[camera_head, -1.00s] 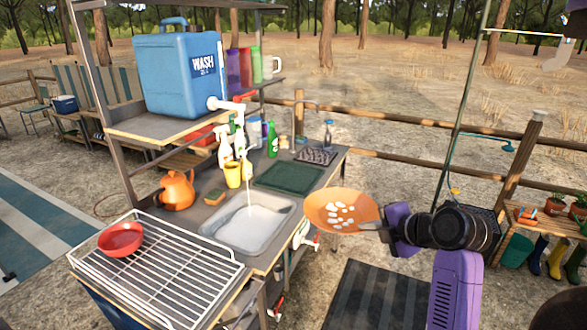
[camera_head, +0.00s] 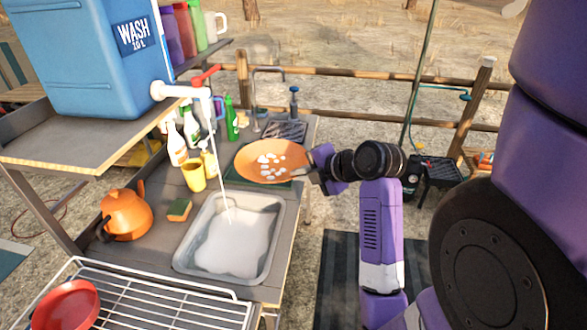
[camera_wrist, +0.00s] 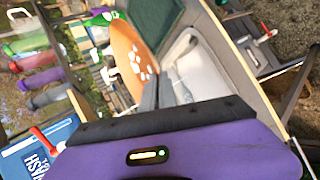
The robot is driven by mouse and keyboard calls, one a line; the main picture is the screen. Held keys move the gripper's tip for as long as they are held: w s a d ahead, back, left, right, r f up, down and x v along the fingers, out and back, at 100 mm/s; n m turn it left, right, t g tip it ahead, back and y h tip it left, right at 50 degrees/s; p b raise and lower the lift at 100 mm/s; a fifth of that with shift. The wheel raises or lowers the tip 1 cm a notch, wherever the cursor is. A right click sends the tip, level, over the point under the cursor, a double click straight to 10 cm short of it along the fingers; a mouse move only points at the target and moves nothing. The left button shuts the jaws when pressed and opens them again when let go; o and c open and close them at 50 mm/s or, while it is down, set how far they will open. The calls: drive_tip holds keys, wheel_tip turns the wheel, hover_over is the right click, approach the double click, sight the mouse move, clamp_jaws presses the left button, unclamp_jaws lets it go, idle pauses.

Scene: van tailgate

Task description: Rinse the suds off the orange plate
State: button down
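The orange plate (camera_head: 262,148) has several white suds patches on its upper face. My gripper (camera_head: 309,170) is shut on its right rim and holds it up over the green mat, behind the sink. The plate also shows in the wrist view (camera_wrist: 124,50), beyond the dark fingers (camera_wrist: 150,95). A thin water stream (camera_head: 226,192) falls from the white tap (camera_head: 180,91) of the blue wash container (camera_head: 85,50) into the sink (camera_head: 228,238). The sink holds whitish, sudsy water. The plate is behind and to the right of the stream, apart from it.
Spray bottles, a yellow cup (camera_head: 193,175) and a green bottle (camera_head: 231,118) stand left of the plate. A sponge (camera_head: 179,210) and orange kettle (camera_head: 124,215) sit left of the sink. A wire rack (camera_head: 150,305) with a red bowl (camera_head: 66,305) is in front. A wooden shelf (camera_head: 60,150) overhangs the left side.

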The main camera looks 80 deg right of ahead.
drive_tip(key=w+a+f+b, duration=0.1)
drive_tip(key=w+a, duration=0.1)
drive_tip(key=w, duration=0.4)
drive_tip(key=w+a+f+b, duration=0.1)
drive_tip(key=w+a, duration=0.2)
drive_tip(key=w, duration=0.3)
drive_tip(key=shift+w+f, duration=0.3)
idle(0.3)
idle(0.4)
drive_tip(key=shift+s+d, duration=0.5)
drive_tip(key=shift+s, duration=0.75)
drive_tip(key=shift+s+d, duration=0.45)
drive_tip(key=shift+s, duration=0.75)
drive_tip(key=shift+s+d, duration=0.5)
drive_tip(key=shift+s, duration=0.75)
drive_tip(key=shift+s+d+r+p, duration=0.35)
drive_tip(key=shift+s+r+p, duration=0.4)
drive_tip(key=shift+s+p, duration=0.05)
drive_tip(key=shift+s+d+r+p, duration=0.3)
drive_tip(key=shift+s+r+p, duration=0.45)
drive_tip(key=shift+p, duration=0.05)
drive_tip(key=shift+s+d+r+p, duration=0.3)
drive_tip(key=shift+s+r+p, duration=0.2)
drive_tip(key=shift+s, duration=0.3)
